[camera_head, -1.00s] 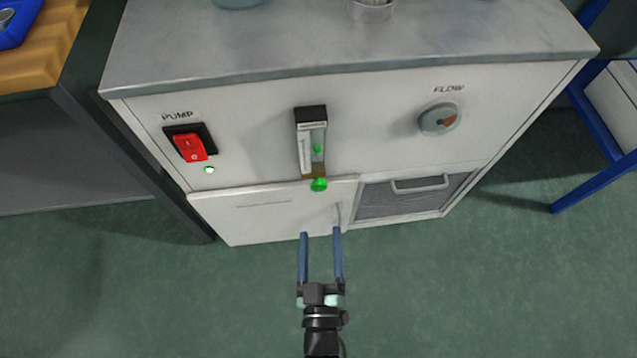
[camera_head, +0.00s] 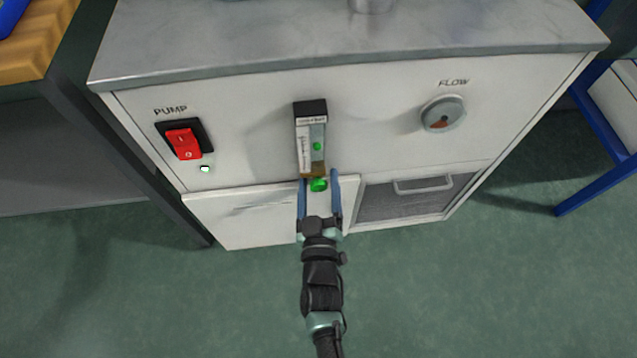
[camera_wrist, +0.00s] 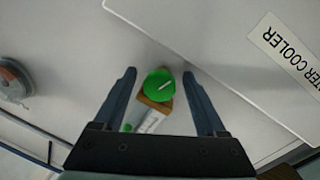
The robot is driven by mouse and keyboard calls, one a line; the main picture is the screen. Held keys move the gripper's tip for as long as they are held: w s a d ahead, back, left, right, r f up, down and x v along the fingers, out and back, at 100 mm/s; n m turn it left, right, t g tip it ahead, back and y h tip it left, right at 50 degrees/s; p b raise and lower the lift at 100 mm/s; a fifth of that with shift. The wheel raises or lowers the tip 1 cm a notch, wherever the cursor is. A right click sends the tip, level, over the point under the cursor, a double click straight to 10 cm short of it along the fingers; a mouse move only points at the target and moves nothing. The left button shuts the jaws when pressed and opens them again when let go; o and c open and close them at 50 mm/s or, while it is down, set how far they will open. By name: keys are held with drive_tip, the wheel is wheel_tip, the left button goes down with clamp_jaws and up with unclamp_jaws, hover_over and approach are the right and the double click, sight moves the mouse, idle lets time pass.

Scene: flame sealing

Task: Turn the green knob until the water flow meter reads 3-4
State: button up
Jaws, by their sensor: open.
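The green knob (camera_head: 318,185) sits at the bottom of the water flow meter (camera_head: 311,140) on the cabinet front. A green float shows inside the meter's clear tube; its scale is too small to read. My gripper (camera_head: 319,176) is open, with one blue finger on each side of the knob. In the wrist view the knob (camera_wrist: 159,84), with a pale line on its face, lies between the two fingertips (camera_wrist: 160,73). A gap shows on each side of it, so the fingers look apart from it. The meter (camera_wrist: 150,121) is partly hidden behind my gripper there.
A red pump switch (camera_head: 184,143) with a lit lamp is left of the meter. A round grey flow dial (camera_head: 442,114) is to the right. A mesh panel with a handle (camera_head: 423,186) is low right. A blue-framed stand (camera_head: 590,160) is at far right.

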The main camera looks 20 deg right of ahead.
clamp_jaws()
drive_tip(key=shift+m, duration=0.4)
drive_tip(key=m, duration=0.3)
drive_tip(key=shift+m+p, duration=0.3)
drive_tip(key=shift+p, duration=0.1)
drive_tip(key=m+y, duration=0.1)
drive_tip(key=m, duration=0.3)
drive_tip(key=shift+m+g+b, duration=0.3)
drive_tip(key=shift+g, duration=0.1)
unclamp_jaws()
